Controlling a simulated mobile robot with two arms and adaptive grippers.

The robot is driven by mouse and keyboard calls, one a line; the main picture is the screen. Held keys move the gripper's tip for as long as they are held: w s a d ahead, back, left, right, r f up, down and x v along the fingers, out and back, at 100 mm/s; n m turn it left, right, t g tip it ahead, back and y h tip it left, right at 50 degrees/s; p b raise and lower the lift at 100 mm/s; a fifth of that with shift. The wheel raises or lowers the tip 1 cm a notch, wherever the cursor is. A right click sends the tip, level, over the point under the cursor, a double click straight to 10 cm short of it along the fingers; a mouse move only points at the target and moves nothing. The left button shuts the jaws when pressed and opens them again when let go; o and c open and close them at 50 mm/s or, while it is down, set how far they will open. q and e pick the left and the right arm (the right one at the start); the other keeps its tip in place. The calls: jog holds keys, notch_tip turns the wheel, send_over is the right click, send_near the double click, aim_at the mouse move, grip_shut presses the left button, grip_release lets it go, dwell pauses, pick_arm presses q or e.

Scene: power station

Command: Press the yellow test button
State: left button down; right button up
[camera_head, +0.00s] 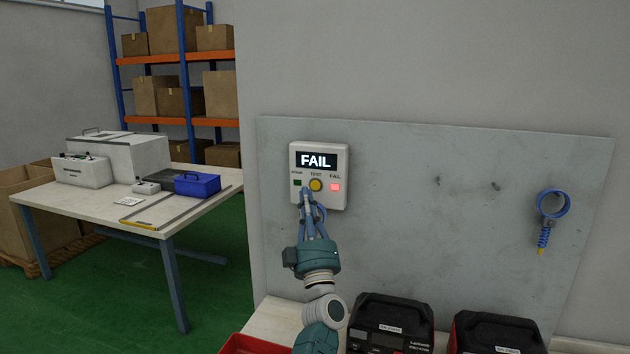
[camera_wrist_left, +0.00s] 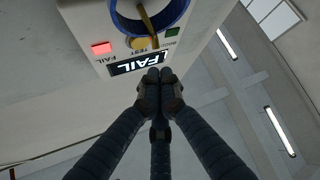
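The yellow test button (camera_head: 315,185) is on a white tester box (camera_head: 322,203) fixed to a grey wall panel. It also shows in the wrist view (camera_wrist_left: 138,43), where the box appears upside down. The box display (camera_head: 316,161) reads FAIL. A red light (camera_head: 336,187) glows right of the button; a green square (camera_head: 297,183) is left of it. My left gripper (camera_head: 306,191) is just in front of the box, its tips low and left of the button. In the wrist view its fingertips (camera_wrist_left: 158,75) are together, with nothing visible between them. My right gripper is not seen.
A blue ring (camera_wrist_left: 152,22) with a brownish stick is by the box face, close to my fingers. Another blue ring with a coiled lead (camera_head: 552,207) hangs at the panel's right. Black cases (camera_head: 391,318) stand below.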

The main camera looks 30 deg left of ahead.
pick_arm(q)
jog(key=shift+s+d+p, duration=0.15)
jog(key=shift+s+p, duration=0.1)
jog(key=shift+s, duration=0.3)
jog(key=shift+s+d+p, duration=0.15)
jog(key=shift+s+p, duration=0.05)
jog(key=shift+s, duration=0.35)
jog(key=shift+f, duration=0.1)
